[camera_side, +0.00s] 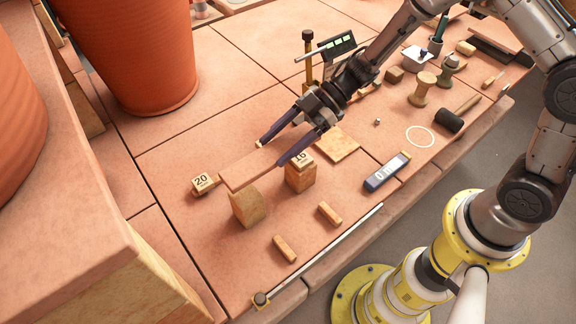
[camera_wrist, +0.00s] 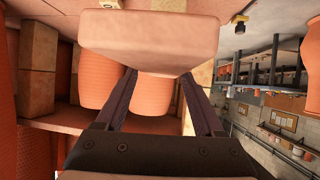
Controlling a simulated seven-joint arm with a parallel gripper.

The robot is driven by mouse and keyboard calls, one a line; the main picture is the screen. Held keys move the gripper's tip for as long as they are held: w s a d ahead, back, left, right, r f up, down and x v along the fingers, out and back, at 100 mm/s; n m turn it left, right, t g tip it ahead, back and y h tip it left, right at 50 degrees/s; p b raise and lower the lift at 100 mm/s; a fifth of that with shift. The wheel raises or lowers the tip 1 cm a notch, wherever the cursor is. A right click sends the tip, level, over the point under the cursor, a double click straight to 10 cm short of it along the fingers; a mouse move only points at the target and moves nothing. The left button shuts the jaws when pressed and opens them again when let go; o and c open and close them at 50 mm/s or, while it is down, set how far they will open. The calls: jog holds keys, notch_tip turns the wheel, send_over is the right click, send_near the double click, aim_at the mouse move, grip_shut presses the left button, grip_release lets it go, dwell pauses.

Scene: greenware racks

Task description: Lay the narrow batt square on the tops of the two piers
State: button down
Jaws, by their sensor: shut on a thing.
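The narrow batt, a flat terracotta slab (camera_side: 250,170), is held between the fingers of my gripper (camera_side: 270,152). In the wrist view the batt (camera_wrist: 148,38) spans across in front of the fingertips (camera_wrist: 159,78). One pier (camera_side: 248,208) is a tan block under the batt's near left end, its top partly hidden by the batt. The other pier (camera_side: 300,178) stands to the right, with a block marked 16 (camera_side: 301,159) on or at its top, beside my finger. I cannot tell whether the batt touches either pier.
A block marked 20 (camera_side: 203,184) sits left of the batt. Two small tan bars (camera_side: 329,213) (camera_side: 284,249) and a long metal rod (camera_side: 325,250) lie in front. A grey gauge (camera_side: 387,172) and a square tile (camera_side: 336,144) are to the right. A large terracotta pot (camera_side: 130,50) stands behind left.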

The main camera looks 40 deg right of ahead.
jog(key=shift+w+d, duration=0.1)
dwell(0.3)
jog(key=shift+f, duration=2.85)
jog(key=shift+f, duration=0.6)
dwell(0.4)
grip_release()
jog(key=shift+f, duration=0.1)
jog(key=shift+d, duration=0.15)
jog(key=shift+v, duration=2.95)
